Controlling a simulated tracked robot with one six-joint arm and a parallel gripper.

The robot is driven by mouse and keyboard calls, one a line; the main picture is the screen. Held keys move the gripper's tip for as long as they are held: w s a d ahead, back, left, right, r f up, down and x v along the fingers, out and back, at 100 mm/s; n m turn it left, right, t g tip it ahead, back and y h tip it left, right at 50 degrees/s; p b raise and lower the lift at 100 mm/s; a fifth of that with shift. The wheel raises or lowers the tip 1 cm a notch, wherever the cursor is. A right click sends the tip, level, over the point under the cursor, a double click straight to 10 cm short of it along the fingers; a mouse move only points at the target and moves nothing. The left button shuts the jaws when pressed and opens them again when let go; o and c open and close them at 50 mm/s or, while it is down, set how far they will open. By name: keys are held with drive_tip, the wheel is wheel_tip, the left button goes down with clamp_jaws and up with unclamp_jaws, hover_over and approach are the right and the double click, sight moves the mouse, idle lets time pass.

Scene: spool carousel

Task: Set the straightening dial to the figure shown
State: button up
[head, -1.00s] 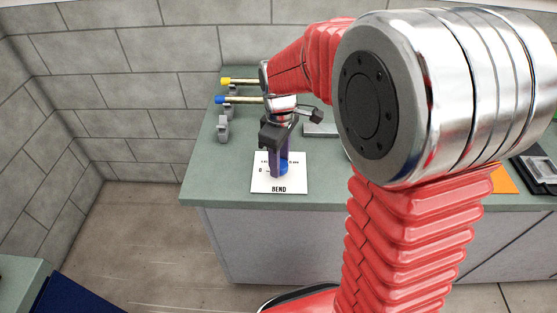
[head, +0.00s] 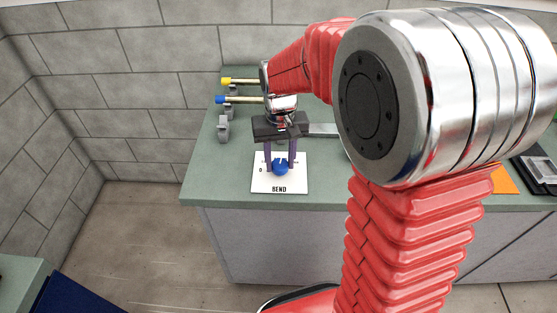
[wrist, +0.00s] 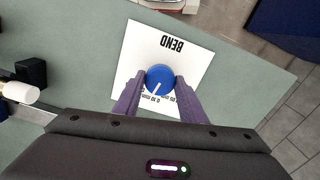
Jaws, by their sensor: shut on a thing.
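The blue dial (head: 280,170) sits on a white card marked BEND (head: 264,187) near the front edge of the bench. My gripper (head: 280,162) points down over it, with one purple finger on each side. In the wrist view my gripper (wrist: 161,80) has its fingers closed against the sides of the blue dial (wrist: 160,73). A white pointer line on the dial points toward the printed scale, slightly left of straight down in that view. Small mm figures show on the card (wrist: 190,58), but the fingers partly cover them and I cannot read them fully.
Rods with a yellow end (head: 225,81) and a blue end (head: 220,100) lie at the back left of the green bench (head: 215,180). A grey block (head: 223,128) stands left of the dial. An orange sheet (head: 505,179) lies far right.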

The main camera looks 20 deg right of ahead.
sight(280, 163)
drive_tip(key=m, duration=0.6)
drive_tip(key=shift+w+r, duration=0.15)
drive_tip(key=shift+w, duration=0.05)
idle(0.4)
drive_tip(key=o, duration=1)
drive_tip(key=shift+s, duration=0.1)
wheel_tip(280, 163, up, 14)
drive_tip(key=shift+f, duration=0.25)
